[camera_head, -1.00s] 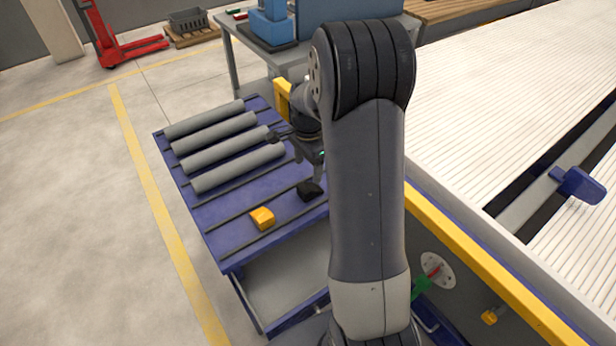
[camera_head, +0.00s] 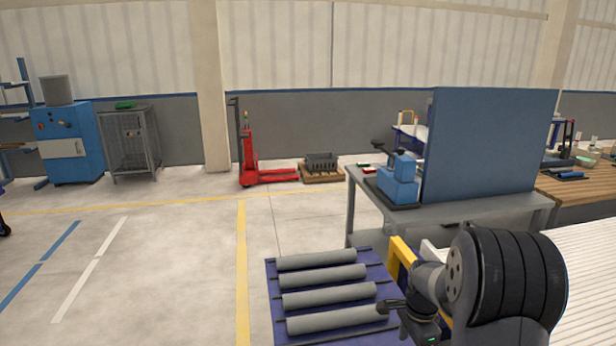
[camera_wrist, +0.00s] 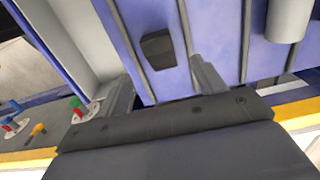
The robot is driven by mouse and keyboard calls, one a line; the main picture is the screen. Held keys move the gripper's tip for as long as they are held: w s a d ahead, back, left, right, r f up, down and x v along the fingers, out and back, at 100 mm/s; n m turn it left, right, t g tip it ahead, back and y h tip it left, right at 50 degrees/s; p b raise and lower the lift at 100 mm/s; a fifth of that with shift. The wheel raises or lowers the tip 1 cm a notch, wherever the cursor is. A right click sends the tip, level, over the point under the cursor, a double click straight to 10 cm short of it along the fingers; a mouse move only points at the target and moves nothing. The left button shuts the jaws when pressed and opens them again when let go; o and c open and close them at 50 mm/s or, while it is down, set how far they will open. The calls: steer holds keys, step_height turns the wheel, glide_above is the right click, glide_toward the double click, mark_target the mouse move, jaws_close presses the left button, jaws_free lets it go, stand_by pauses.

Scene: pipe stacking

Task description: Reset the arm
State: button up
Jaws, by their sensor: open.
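My gripper (camera_head: 402,318) hangs at the right end of the nearest grey pipes in the head view, partly cut off by the bottom edge. In the wrist view its two fingers (camera_wrist: 163,86) are spread apart with nothing between them. Several grey pipes (camera_head: 322,280) lie side by side on the blue rack cart (camera_head: 273,303). One pipe end (camera_wrist: 289,18) shows at the top right of the wrist view. A black block (camera_wrist: 157,49) lies on the blue surface beyond the fingers, apart from them.
A grey workbench (camera_head: 470,211) with a blue panel (camera_head: 490,140) stands behind the cart. A white slatted surface (camera_head: 588,250) lies to the right. A red pallet jack (camera_head: 250,165) stands farther back. The floor left of the cart is clear.

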step_height(320, 180, down, 6)
steer(key=shift+p, duration=0.3)
step_height(320, 180, up, 6)
steer(key=p, duration=0.4)
steer(key=shift+f, duration=0.1)
steer(key=shift+f, duration=0.1)
